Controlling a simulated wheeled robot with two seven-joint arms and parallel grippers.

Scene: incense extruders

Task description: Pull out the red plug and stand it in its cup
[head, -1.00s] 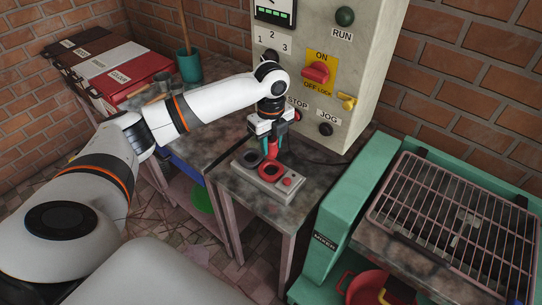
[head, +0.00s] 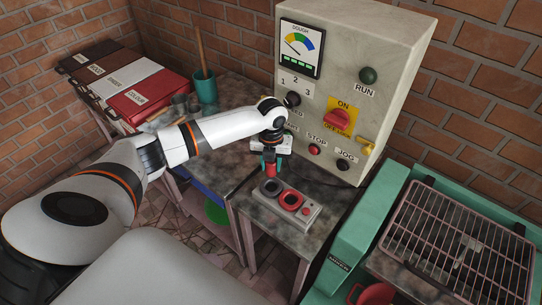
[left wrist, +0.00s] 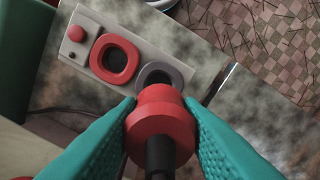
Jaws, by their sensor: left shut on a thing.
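The red plug (left wrist: 160,118) is a round red piece with a dark shaft, clasped between the teal fingers of my left gripper (left wrist: 161,130). In the head view, the left gripper (head: 270,160) points down at the back-left end of a pale block (head: 310,213), with the plug (head: 271,170) partly hidden between the fingers. The block has a red-rimmed cup (head: 291,200) and a dark grey-rimmed cup (head: 271,187). In the wrist view, the red cup (left wrist: 132,61) looks empty. The plug overlaps the edge of the grey cup (left wrist: 180,78); its height above it is unclear. My right gripper is out of view.
A red button (head: 306,211) sits on the block's front end. The control cabinet (head: 375,60) stands close behind my gripper. A green machine with a wire rack (head: 455,240) is at the right. Binders (head: 125,90) and a teal pot (head: 205,92) are at the back left.

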